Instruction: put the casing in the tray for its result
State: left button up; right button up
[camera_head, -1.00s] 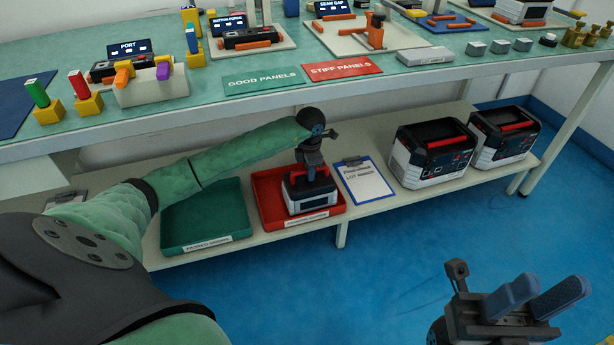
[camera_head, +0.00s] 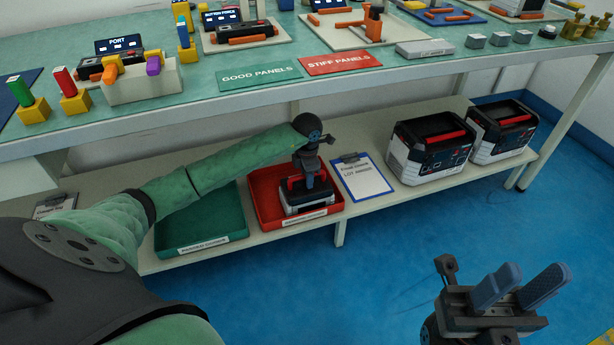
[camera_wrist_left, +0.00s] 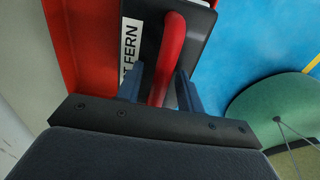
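The casing (camera_head: 305,204), dark and grey with a red handle, sits upright in the red tray (camera_head: 259,206) on the lower shelf; in the left wrist view its red handle (camera_wrist_left: 171,45) and part of a white label show. My left gripper (camera_head: 309,178) is low over the casing. In the left wrist view its fingers (camera_wrist_left: 160,88) stand on both sides of the handle with a small gap, so it looks open. A green tray (camera_head: 207,225) stands empty to the left. My right gripper (camera_head: 521,286) is open and empty at lower right.
A clipboard (camera_head: 363,180) lies right of the red tray. Two more casings (camera_head: 432,150) (camera_head: 502,132) stand further right on the shelf. The workbench (camera_head: 200,108) above carries fixtures and green and red panel signs. Blue floor is clear in front.

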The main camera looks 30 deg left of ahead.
pick_arm(q)
notch_tip(320, 180, up, 12)
jog(key=p, duration=0.3)
dwell(0.7)
